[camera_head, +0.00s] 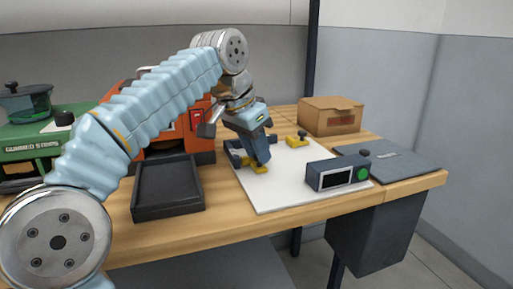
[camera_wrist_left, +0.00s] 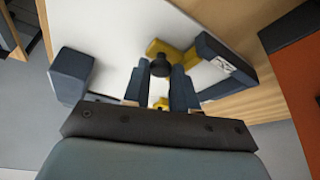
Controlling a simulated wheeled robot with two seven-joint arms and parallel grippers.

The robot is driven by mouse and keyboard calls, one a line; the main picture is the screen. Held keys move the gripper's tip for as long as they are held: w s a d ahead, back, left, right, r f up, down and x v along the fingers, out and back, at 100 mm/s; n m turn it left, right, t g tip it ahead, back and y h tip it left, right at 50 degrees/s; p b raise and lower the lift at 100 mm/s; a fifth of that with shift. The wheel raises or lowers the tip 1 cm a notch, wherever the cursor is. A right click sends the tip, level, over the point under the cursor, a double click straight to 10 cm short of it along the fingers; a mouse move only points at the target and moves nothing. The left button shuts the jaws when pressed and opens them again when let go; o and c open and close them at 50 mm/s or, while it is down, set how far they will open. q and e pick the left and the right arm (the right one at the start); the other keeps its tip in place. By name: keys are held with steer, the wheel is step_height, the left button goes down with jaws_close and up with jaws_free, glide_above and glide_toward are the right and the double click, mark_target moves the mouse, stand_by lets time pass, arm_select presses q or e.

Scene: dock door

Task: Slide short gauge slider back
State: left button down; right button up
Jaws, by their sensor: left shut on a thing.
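My left gripper (camera_head: 259,158) points down over the white board and covers part of a dark gauge frame (camera_head: 237,152). Below its fingers a yellow slider (camera_head: 261,169) shows. In the left wrist view my left gripper (camera_wrist_left: 160,76) is shut, with its two dark fingers either side of a black knob (camera_wrist_left: 160,66) by yellow material (camera_wrist_left: 156,47). The dark frame (camera_wrist_left: 214,52) with a pale label lies just right of them. A second yellow piece with a black knob (camera_head: 297,140) stands apart on the board. Which slider is the short one, I cannot tell.
The white board (camera_head: 283,195) lies on a wooden bench. A dark box with a green button (camera_head: 337,174) sits at its right front. A black tray (camera_head: 168,188) is left, a cardboard box (camera_head: 330,116) behind, a grey flat panel (camera_head: 388,159) right. Orange and green units stand back left.

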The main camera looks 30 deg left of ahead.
arm_select(q)
steer(key=shift+s+d, duration=0.85)
steer(key=shift+d, duration=0.15)
steer(key=shift+s+d, duration=0.8)
steer(key=shift+d, duration=0.2)
steer(key=c, duration=0.9)
jaws_free()
steer(key=p+v, duration=0.3)
steer(key=v, duration=1.1)
